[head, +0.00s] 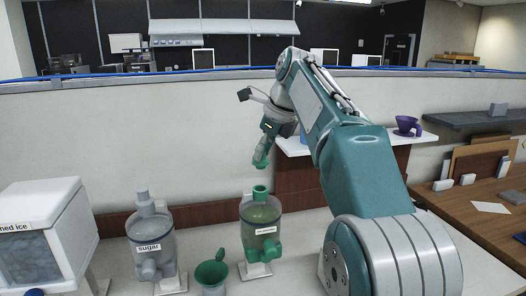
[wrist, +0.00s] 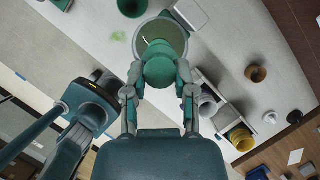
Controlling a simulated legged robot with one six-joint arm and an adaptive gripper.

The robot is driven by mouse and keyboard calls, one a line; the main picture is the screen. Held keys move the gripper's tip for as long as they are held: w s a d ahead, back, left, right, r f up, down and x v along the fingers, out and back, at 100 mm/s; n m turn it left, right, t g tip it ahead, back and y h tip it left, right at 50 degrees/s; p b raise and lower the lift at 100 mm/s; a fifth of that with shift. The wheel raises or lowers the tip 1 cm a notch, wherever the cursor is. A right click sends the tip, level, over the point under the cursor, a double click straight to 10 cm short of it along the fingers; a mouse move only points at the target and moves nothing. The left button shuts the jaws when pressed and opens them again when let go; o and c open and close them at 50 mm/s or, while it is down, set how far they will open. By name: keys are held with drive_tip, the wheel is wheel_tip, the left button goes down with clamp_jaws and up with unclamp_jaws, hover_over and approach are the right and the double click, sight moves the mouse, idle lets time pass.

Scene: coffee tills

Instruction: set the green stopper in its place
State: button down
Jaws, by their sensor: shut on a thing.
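My gripper (head: 264,149) is shut on the green stopper (head: 260,162) and holds it in the air. In the wrist view the stopper (wrist: 159,70) sits between the two fingers of my gripper (wrist: 160,78). Below it on the counter stands a clear jar with green contents (head: 261,222), a green tap and a label too small to read. Its green neck (head: 260,189) is directly under the stopper in the head view, with a gap between them. In the wrist view the stopper covers part of the round jar top (wrist: 164,30).
A grey dispenser (head: 152,243) with a grey stopper stands left of the jar. A green cup-like funnel (head: 212,272) is between them. A white ice box (head: 42,237) is at far left. A purple cup (head: 407,125) sits on the shelf behind. Yellow cups (wrist: 240,138) show in the wrist view.

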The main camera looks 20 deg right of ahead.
sight(266, 161)
drive_tip(key=shift+a, duration=0.15)
drive_tip(key=shift+f, duration=2.2)
drive_tip(key=shift+f, duration=0.75)
drive_tip(key=shift+f, duration=0.3)
drive_tip(key=shift+c, duration=1.8)
unclamp_jaws()
